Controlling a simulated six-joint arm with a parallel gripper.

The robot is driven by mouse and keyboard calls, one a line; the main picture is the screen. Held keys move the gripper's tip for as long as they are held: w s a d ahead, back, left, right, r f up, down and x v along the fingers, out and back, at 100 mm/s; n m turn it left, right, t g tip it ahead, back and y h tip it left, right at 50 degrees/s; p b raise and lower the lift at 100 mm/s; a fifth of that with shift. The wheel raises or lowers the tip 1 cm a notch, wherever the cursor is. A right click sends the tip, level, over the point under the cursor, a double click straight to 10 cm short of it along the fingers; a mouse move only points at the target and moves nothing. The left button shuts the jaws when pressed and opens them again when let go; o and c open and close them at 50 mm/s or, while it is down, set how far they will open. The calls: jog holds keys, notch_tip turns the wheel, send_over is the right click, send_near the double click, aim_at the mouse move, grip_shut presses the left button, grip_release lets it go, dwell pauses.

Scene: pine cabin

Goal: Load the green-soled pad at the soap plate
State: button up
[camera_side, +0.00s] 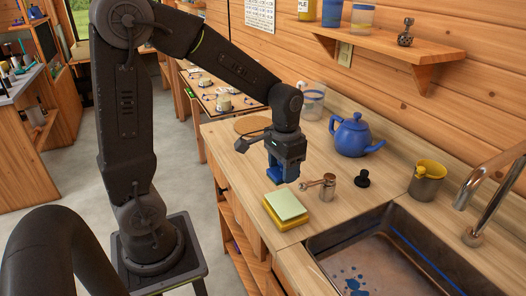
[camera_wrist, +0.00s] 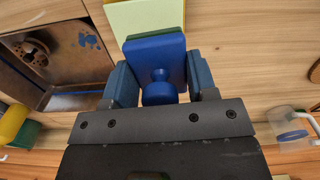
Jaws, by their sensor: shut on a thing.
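My gripper (camera_side: 287,177) points down over the counter and is shut on a blue pad with a knob handle. In the wrist view the pad (camera_wrist: 154,55) sits between my two fingers (camera_wrist: 160,88), with a thin green edge (camera_wrist: 155,37) of its sole showing. Most of the sole is hidden. A square plate, pale green on top with yellow below, which looks like the soap plate (camera_side: 287,207), lies near the counter's front edge by the sink. It also shows in the wrist view (camera_wrist: 145,17), partly covered by the pad. In the side view my gripper is above and behind it, apart from it.
A small metal fitting (camera_side: 328,185) and a black knob (camera_side: 362,179) stand right of the plate. A blue teapot (camera_side: 352,136) and a clear jar (camera_side: 313,103) are farther back. The sink (camera_side: 390,262), a metal cup (camera_side: 427,184) and the tap (camera_side: 478,236) are at the right.

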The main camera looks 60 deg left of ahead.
aim_at(285, 202)
jog(key=shift+d+f+m, duration=0.1)
jog(key=shift+d+m, duration=0.6)
jog(key=shift+d, duration=0.2)
jog(key=shift+f, duration=2.9)
jog(key=shift+f, duration=1.05)
jog(key=shift+r, duration=3.55)
